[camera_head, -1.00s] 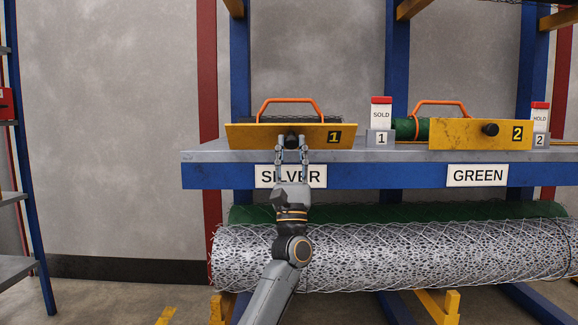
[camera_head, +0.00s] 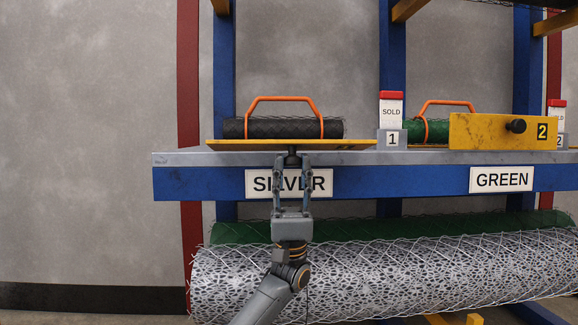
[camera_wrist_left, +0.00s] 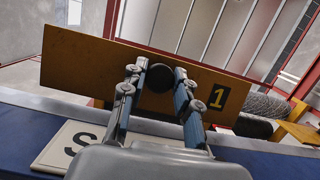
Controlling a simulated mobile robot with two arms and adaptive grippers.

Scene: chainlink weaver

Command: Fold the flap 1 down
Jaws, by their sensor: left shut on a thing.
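Flap 1 (camera_head: 230,144) is a yellow panel. In the head view it shows as a thin, nearly level strip along the front of the blue shelf. In the left wrist view flap 1 (camera_wrist_left: 80,62) shows its face with the "1" label and a round black knob (camera_wrist_left: 158,78). My left gripper (camera_head: 292,160) is below the flap, its two fingers closed around the knob (camera_head: 292,152). The fingers hide part of the knob. My right gripper is not in view.
A black mesh roll (camera_head: 272,128) with an orange handle lies behind flap 1. Yellow flap 2 (camera_head: 480,131) stands upright at right. A SOLD block (camera_head: 391,115) stands between them. A large silver mesh roll (camera_head: 420,275) lies below the shelf.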

